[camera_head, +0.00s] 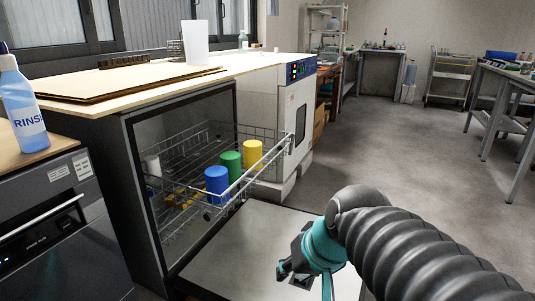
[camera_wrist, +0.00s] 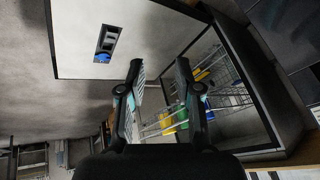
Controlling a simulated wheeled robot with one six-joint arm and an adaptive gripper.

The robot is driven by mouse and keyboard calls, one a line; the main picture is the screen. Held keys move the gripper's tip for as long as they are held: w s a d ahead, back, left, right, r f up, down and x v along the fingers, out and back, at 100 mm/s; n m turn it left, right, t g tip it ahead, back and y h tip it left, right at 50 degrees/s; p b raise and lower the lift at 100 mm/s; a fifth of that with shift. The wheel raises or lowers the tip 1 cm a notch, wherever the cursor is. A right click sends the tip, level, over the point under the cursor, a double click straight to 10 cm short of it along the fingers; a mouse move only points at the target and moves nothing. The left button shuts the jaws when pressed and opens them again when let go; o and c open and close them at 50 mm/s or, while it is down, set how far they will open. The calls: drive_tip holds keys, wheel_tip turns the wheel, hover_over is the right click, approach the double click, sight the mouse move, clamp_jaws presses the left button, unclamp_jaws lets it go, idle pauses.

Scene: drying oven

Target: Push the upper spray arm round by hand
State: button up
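The washer (camera_head: 180,115) stands open under the wooden worktop, with its door (camera_head: 250,245) folded down flat. A wire rack (camera_head: 265,160) is partly pulled out and carries a blue cup (camera_head: 217,184), a green cup (camera_head: 231,165) and a yellow cup (camera_head: 252,153). I cannot make out the upper spray arm; an orange-yellow part (camera_head: 183,198) shows low behind the rack wires, and I cannot tell what it is. My gripper (camera_head: 286,270) is over the door, in front of the rack and apart from it. In the wrist view my gripper (camera_wrist: 158,68) has its fingers spread and empty.
A rinse bottle (camera_head: 24,108) stands at the left on another machine (camera_head: 45,215). A white oven (camera_head: 290,115) stands behind the washer. A dispenser (camera_wrist: 105,45) is set in the door's inner face. The floor (camera_head: 400,145) at the right is clear.

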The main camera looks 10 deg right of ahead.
drive_tip(key=w+a+r+m+y+b, duration=0.1)
drive_tip(key=w+a+r+m+y, duration=0.15)
drive_tip(key=w, duration=0.85)
drive_tip(key=m+t+y+b, duration=0.2)
drive_tip(key=m+t+y, duration=0.2)
drive_tip(key=m+t, duration=0.35)
approach(268, 154)
drive_tip(key=shift+t+h, duration=0.25)
drive_tip(key=shift+t, duration=0.2)
drive_tip(key=x, duration=0.7)
drive_tip(key=p+x, duration=0.1)
drive_tip(key=x, duration=0.2)
drive_tip(key=shift+w+a+f, duration=0.2)
drive_tip(key=shift+f, duration=0.15)
clamp_jaws()
